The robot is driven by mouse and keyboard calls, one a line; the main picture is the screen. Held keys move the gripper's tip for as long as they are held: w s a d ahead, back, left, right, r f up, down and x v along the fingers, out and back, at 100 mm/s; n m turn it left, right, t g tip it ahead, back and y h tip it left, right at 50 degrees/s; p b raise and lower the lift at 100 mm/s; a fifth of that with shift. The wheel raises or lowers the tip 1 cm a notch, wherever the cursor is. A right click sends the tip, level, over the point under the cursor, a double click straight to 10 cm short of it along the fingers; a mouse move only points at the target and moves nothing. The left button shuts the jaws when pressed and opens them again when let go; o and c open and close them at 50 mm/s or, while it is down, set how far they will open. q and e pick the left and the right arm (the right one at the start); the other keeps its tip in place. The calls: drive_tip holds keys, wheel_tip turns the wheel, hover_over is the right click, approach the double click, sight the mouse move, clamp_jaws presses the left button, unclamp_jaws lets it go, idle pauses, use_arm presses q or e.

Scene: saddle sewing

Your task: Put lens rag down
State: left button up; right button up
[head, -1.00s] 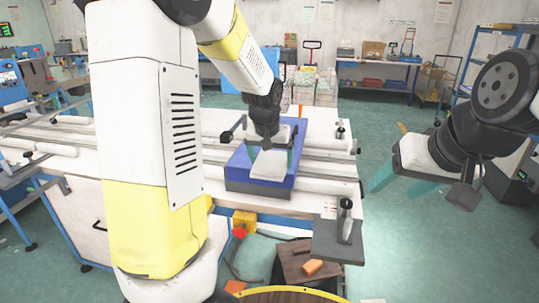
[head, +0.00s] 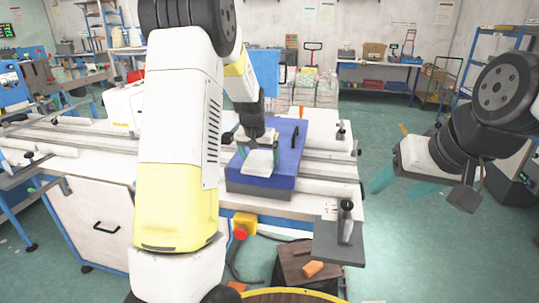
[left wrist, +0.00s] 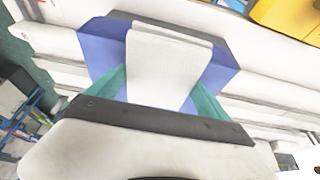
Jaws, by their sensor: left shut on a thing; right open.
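The lens rag (head: 259,163) is a white, folded cloth. It hangs between the green fingers of my left gripper (head: 260,150), which is shut on it over the blue block (head: 285,170) on the workbench. In the left wrist view the rag (left wrist: 165,65) sticks out past the fingertips in front of the blue block (left wrist: 105,45). I cannot tell whether the rag touches the block. My right gripper (head: 408,182) is open and empty, off the bench at the right over the floor.
The white workbench (head: 330,190) carries long rails. A grey plate with a black-handled tool (head: 346,222) juts from its front right corner. A yellow box with a red button (head: 242,226) is under the front edge. An orange block (head: 312,268) lies on a brown box below.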

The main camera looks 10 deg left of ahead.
use_arm(q)
drive_tip(key=o, duration=0.9)
drive_tip(key=shift+f, duration=0.1)
drive_tip(key=v, duration=1.2)
drive_tip(key=s+d+r, duration=0.1)
drive_tip(key=s, duration=0.8)
drive_tip(key=s+d+r+t+h, duration=0.1)
drive_tip(key=s+d+r, duration=0.1)
drive_tip(key=s, duration=0.8)
drive_tip(key=s+d+r+h, duration=0.1)
drive_tip(key=s+d+r, duration=0.1)
drive_tip(key=s, duration=0.7)
drive_tip(key=shift+s+t, duration=0.25)
drive_tip(key=shift+t, duration=0.05)
